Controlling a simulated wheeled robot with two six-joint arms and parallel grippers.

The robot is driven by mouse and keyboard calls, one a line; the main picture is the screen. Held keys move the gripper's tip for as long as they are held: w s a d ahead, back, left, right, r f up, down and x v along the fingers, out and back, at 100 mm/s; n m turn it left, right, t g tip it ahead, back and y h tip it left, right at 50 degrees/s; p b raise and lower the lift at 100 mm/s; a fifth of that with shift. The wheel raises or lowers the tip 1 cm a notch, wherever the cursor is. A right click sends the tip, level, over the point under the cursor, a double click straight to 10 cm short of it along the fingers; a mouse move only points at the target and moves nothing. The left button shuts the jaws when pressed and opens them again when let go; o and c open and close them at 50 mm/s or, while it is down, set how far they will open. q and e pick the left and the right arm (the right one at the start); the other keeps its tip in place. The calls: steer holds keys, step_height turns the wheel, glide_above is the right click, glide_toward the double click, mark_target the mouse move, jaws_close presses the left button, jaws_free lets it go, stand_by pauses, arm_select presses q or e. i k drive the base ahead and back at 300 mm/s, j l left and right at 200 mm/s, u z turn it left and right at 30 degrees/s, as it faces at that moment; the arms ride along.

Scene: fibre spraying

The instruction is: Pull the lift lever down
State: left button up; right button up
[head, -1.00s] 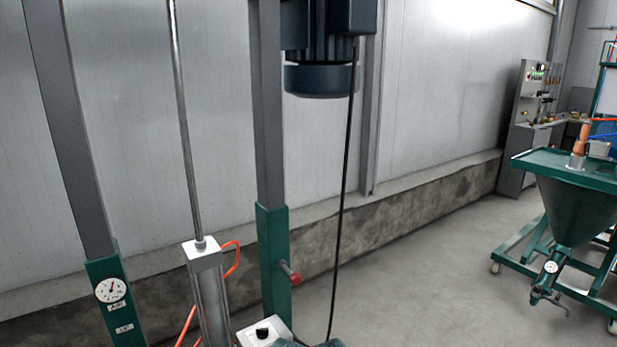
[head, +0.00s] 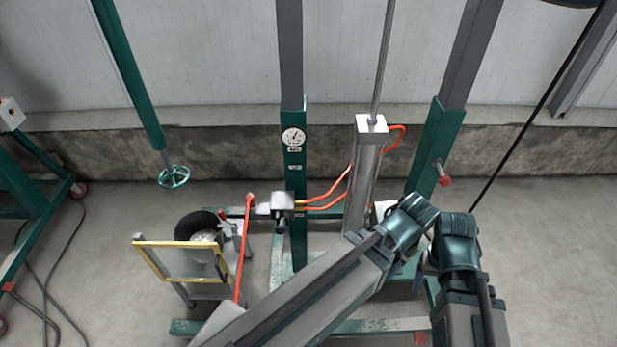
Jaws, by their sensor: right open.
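A silver valve block (head: 283,201) sits at the left of the green lift post (head: 294,165), below its round gauge. A short lever with a red knob (head: 250,200) points left from the block. A thin red-orange line runs from near the knob down to my arm; I cannot tell whether it is part of the lever. My right arm reaches from the lower right across the front. Its pale far end, at my right gripper (head: 215,322), is at the bottom edge, below and apart from the knob; the fingers are not clear. My left gripper is not in view.
A silver cylinder (head: 364,185) with orange hoses stands right of the post. A yellow-edged panel (head: 180,262) with a dark round part stands at lower left. A green handwheel (head: 174,177) hangs at left. Cables lie on the floor at far left.

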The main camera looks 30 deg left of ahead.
mark_target(280, 229)
steer(key=u, duration=1.35)
